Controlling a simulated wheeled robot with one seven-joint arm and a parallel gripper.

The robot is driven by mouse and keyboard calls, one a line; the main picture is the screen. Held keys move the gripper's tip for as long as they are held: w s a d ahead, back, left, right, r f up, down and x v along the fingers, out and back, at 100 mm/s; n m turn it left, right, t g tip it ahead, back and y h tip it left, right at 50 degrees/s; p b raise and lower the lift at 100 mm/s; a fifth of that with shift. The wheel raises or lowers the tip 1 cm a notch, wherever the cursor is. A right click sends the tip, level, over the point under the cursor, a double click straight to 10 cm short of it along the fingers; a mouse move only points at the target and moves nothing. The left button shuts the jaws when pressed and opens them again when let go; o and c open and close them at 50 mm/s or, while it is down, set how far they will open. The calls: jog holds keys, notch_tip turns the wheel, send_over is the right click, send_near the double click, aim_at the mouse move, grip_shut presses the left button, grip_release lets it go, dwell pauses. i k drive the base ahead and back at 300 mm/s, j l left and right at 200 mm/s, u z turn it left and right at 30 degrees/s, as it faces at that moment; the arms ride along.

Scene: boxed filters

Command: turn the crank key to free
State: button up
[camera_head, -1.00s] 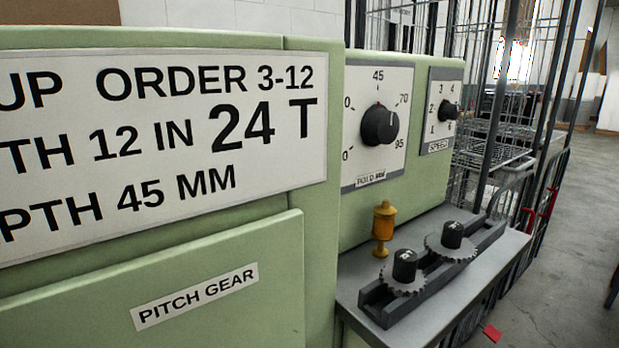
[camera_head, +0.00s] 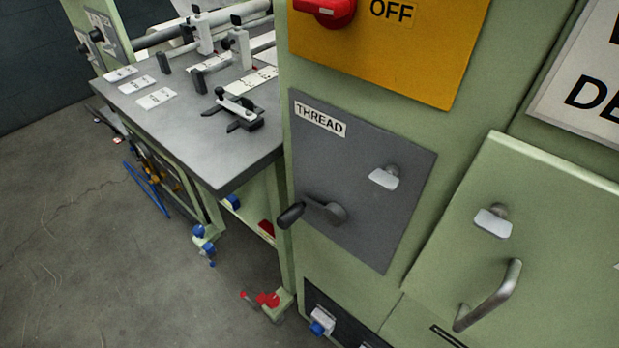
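A grey panel labelled THREAD (camera_head: 364,225) is on the green machine in the camera_head view. A dark crank (camera_head: 328,212) with a black handle at its left end is mounted low on this panel. Up and right of the crank is a pale flat key tab (camera_head: 384,178) on a round stem, likely the crank key. It sits tilted, near level. No free or locked marking is readable beside it. A similar pale key tab (camera_head: 492,222) is on the green door (camera_head: 550,240) to the right. My gripper is not in view.
A red knob (camera_head: 326,10) is on the yellow plate (camera_head: 400,50) marked OFF, above. The door has a metal handle (camera_head: 488,297). A grey worktable (camera_head: 190,135) with clamps and labels stands left. The floor (camera_head: 80,230) at left is mostly open.

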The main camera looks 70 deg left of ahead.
aim_at(386, 179)
jog(key=u, duration=1.4)
